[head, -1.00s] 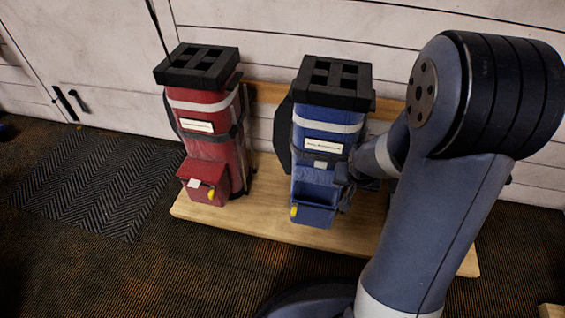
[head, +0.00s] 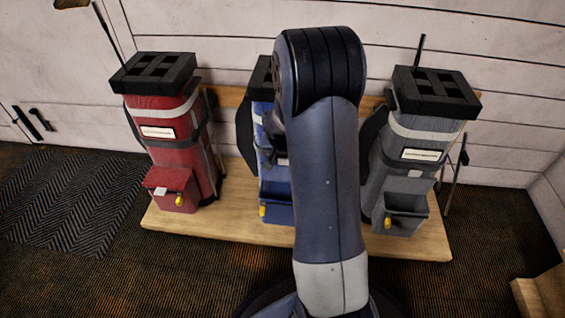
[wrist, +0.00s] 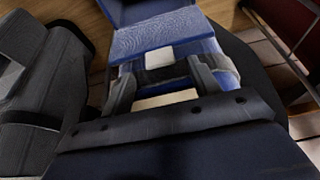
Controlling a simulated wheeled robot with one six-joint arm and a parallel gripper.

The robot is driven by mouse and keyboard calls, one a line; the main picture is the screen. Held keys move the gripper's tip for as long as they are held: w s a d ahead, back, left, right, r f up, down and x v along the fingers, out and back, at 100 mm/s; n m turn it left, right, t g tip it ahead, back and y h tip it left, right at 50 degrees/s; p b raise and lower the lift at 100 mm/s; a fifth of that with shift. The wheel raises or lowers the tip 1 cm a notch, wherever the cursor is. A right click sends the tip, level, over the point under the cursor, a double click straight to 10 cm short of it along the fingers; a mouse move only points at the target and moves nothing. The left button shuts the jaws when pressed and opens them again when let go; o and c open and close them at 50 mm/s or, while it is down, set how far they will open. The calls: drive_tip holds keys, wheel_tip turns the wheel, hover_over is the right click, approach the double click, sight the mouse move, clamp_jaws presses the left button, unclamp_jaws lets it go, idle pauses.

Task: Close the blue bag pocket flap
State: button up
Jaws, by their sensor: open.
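The blue bag (head: 260,125) stands on the wooden platform, partly hidden behind my arm in the head view. Its front pocket (head: 276,208) looks open at the top, with a yellow tab at its left. In the wrist view the blue flap (wrist: 180,36) with a white patch (wrist: 160,58) lies just beyond my gripper (wrist: 161,78). The flap looks raised against the bag. My gripper is open and empty, its fingers spread before the bag front; I cannot tell whether they touch it.
A red bag (head: 170,125) with its pocket flap down stands at left. A grey bag (head: 412,155) with an open pocket stands close at right. All stand on the wooden platform (head: 235,229) against the wall. Open carpet lies in front.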

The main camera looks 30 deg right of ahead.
sight(284, 159)
drive_tip(key=shift+b+x, duration=0.45)
drive_tip(key=shift+x, duration=1.4)
drive_tip(key=shift+c, duration=0.6)
clamp_jaws()
